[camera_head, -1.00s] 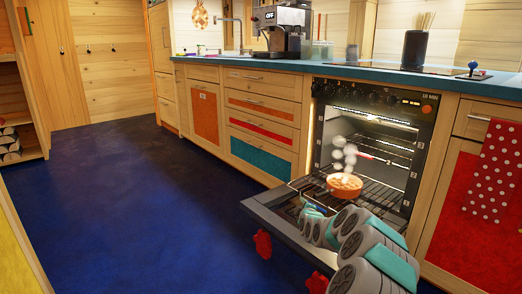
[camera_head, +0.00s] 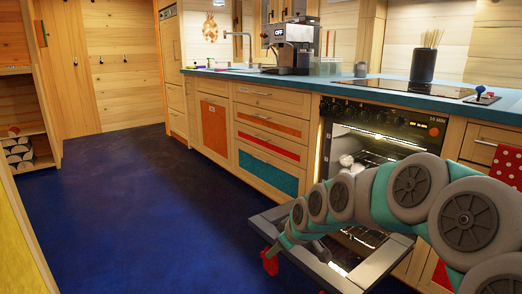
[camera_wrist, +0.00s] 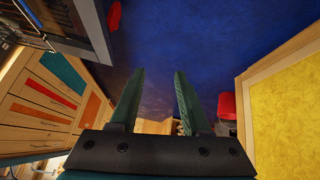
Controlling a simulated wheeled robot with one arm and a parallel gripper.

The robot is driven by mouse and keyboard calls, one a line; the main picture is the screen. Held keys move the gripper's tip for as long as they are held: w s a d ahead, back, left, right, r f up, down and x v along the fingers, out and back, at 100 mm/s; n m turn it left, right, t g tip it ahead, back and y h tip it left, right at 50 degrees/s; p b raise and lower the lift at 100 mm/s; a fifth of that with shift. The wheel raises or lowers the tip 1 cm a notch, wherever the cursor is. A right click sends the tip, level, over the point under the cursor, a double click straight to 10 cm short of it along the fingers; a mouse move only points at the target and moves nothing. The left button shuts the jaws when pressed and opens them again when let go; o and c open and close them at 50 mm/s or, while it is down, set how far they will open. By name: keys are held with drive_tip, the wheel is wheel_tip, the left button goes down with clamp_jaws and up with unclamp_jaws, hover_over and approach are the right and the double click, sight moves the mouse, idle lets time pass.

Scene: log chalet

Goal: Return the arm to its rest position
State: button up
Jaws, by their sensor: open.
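My arm reaches in from the lower right in the head view and arches across the front of the oven (camera_head: 385,125). My gripper shows in the wrist view (camera_wrist: 159,76) with two teal fingers spread apart and nothing between them. In the head view the arm's far end hangs low over the left part of the open oven door (camera_head: 275,222).
A red piece (camera_head: 270,262) hangs at the oven door's outer edge. The teal counter (camera_head: 300,80) carries a coffee machine (camera_head: 292,45) and a dark utensil holder (camera_head: 423,65). The blue floor (camera_head: 130,200) is clear to the left. A yellow panel (camera_wrist: 285,105) stands at right in the wrist view.

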drive_tip(key=s+d+r+m+g+h+p, duration=0.1)
drive_tip(key=s+d+m+g, duration=0.1)
drive_tip(key=s, duration=1.1)
drive_tip(key=s+d+r+m+g+h+p, duration=0.1)
drive_tip(key=s+d+m+g, duration=0.2)
drive_tip(key=s, duration=1)
drive_tip(key=s+d+r+m+g+h+p, duration=0.1)
drive_tip(key=s+d+m, duration=0.3)
drive_tip(key=s, duration=0.9)
drive_tip(key=shift+s+d+r+g+h+p, duration=0.25)
drive_tip(key=shift+d+g+h+p, duration=0.25)
drive_tip(key=shift+d+g, duration=0.3)
